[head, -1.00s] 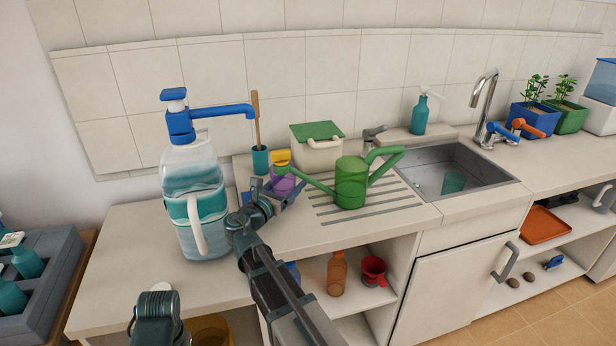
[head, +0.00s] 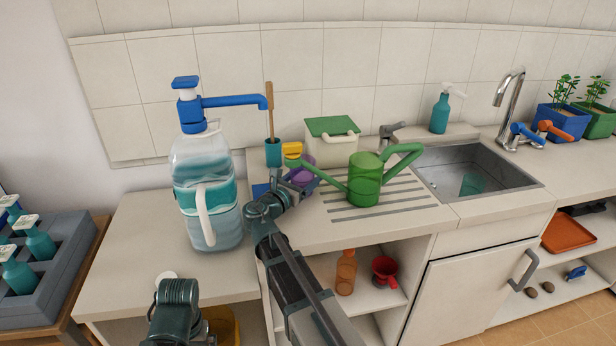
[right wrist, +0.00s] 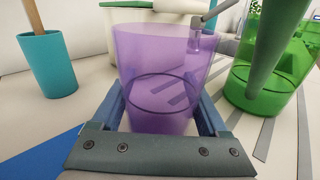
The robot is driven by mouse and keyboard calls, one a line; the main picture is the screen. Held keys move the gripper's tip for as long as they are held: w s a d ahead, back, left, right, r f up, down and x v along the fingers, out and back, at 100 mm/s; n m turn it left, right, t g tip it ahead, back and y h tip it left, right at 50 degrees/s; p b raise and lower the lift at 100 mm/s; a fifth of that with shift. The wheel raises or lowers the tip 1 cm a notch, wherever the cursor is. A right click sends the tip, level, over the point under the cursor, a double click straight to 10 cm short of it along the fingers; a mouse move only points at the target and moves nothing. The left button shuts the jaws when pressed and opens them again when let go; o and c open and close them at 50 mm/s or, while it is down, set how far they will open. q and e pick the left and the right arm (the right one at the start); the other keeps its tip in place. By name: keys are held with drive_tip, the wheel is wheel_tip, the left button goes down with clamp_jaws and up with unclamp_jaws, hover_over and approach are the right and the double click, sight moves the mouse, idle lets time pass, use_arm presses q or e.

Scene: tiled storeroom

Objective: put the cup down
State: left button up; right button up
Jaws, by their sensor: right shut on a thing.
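My right gripper (head: 296,187) is shut on a see-through purple cup (head: 303,172). The cup also shows upright between the fingers in the right wrist view (right wrist: 165,65). It is over the back part of the counter, left of the green watering can (head: 365,180), whose spout reaches close to it. I cannot tell whether the cup's base touches the counter. My arm and gripper hide part of the cup in the head view. My left gripper is not visible; only a dark part of that arm shows at the lower left.
A large water dispenser (head: 206,195) stands on the left. A teal holder (head: 273,152) with a wooden handle, a blue flat thing (head: 260,190) and a green-lidded box (head: 331,142) are close to the cup. A ribbed drainer (head: 395,200) and a sink (head: 455,155) lie to the right.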

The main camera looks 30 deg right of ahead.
drive_tip(key=shift+f, duration=0.2)
drive_tip(key=o, duration=1.4)
drive_tip(key=shift+r, duration=0.1)
drive_tip(key=shift+a+r, duration=0.1)
drive_tip(key=shift+r, duration=0.05)
drive_tip(key=v, duration=1.2)
